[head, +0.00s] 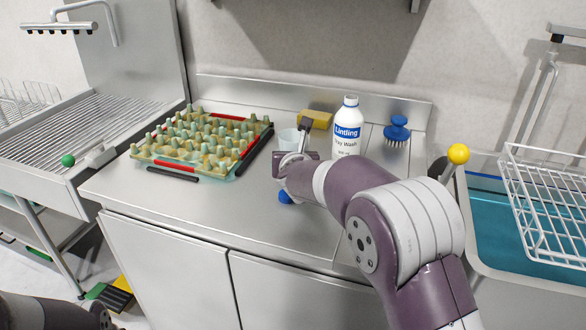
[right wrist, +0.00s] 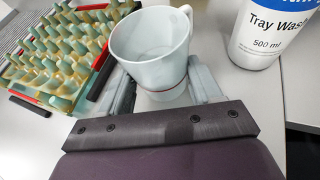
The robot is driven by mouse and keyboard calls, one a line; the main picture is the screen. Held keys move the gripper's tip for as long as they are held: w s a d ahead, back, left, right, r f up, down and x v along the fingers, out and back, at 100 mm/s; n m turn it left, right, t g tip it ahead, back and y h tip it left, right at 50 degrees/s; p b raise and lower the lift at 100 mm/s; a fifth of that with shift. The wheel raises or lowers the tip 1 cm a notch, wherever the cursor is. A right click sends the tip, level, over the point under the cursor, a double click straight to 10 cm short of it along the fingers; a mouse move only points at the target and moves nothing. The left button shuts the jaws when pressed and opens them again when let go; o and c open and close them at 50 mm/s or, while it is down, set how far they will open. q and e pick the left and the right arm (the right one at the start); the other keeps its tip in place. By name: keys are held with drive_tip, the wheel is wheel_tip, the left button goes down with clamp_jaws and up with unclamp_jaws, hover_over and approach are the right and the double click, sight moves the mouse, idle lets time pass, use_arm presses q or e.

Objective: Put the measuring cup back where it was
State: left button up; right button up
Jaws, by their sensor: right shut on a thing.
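The measuring cup (right wrist: 150,40) is pale, translucent and upright, with its handle to the right in the right wrist view. In the head view it (head: 287,140) shows partly behind my right gripper (head: 302,143), between the egg tray and the white bottle. My right gripper is shut on the cup, with a finger on either side of its lower part in the right wrist view (right wrist: 165,92). I cannot tell whether the cup's base touches the counter. Part of my left arm shows at the bottom left of the head view; its gripper is out of sight.
An egg tray (head: 165,161) with red and black edge bars lies left of the cup. A sink with a wire rack (head: 545,195) is at right.

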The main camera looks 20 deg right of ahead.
wheel_tip(320, 180, down, 2)
drive_tip(key=shift+s+f+b, duration=0.1)
drive_tip(key=shift+f+b, duration=0.15)
drive_tip(key=shift+b, duration=0.05)
drive_tip(key=shift+f, duration=0.25)
use_arm(q)
drive_tip(key=shift+f, duration=0.7)
use_arm(e)
drive_tip(key=shift+f, duration=0.15)
drive_tip(key=o, duration=1.1)
use_arm(q)
drive_tip(key=shift+f, duration=0.15)
use_arm(e)
drive_tip(key=shift+o, duration=0.2)
